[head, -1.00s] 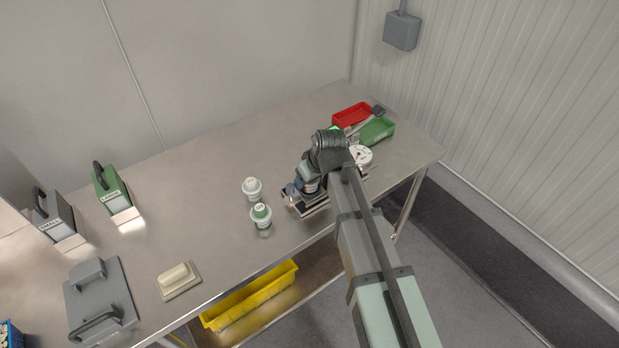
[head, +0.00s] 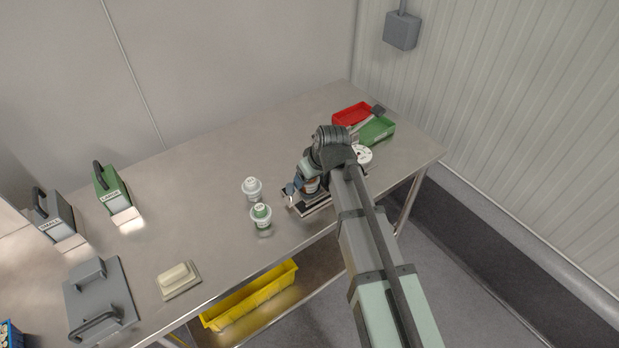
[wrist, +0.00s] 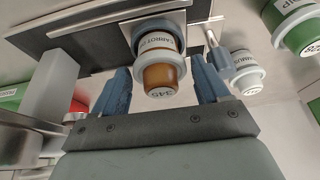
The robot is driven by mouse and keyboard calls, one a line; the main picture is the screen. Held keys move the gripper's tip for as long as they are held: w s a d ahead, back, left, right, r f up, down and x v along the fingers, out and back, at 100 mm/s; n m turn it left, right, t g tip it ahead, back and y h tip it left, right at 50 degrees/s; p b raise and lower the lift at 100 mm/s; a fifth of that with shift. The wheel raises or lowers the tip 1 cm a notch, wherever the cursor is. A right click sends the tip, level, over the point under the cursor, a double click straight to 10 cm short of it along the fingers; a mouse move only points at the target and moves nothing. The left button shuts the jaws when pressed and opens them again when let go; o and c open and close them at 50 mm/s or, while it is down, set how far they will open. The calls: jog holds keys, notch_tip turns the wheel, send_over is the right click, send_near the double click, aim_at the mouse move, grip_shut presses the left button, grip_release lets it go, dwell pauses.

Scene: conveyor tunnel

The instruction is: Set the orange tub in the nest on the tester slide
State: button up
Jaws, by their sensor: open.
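The orange tub (wrist: 165,75) has a white collar, a label beginning "CARROT" and "345" on its end. In the wrist view it stands at the dark tester slide (wrist: 88,48). My gripper (wrist: 161,80) is open, with one blue finger on each side of the tub and visible gaps between. In the head view my gripper (head: 303,186) is low over the slide (head: 317,209), and only a bit of the tub (head: 312,185) shows. The nest is mostly hidden by the tub, so I cannot tell how fully the tub is seated.
Two more tubs, a white one (head: 252,188) and a green one (head: 261,215), stand just left of the slide. A red tray (head: 350,114) and a green tray (head: 378,131) lie behind my arm. A round white dial (head: 363,154) is close to my wrist. The table's middle left is clear.

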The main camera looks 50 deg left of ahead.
jog(key=v, duration=1)
jog(key=shift+r, duration=0.2)
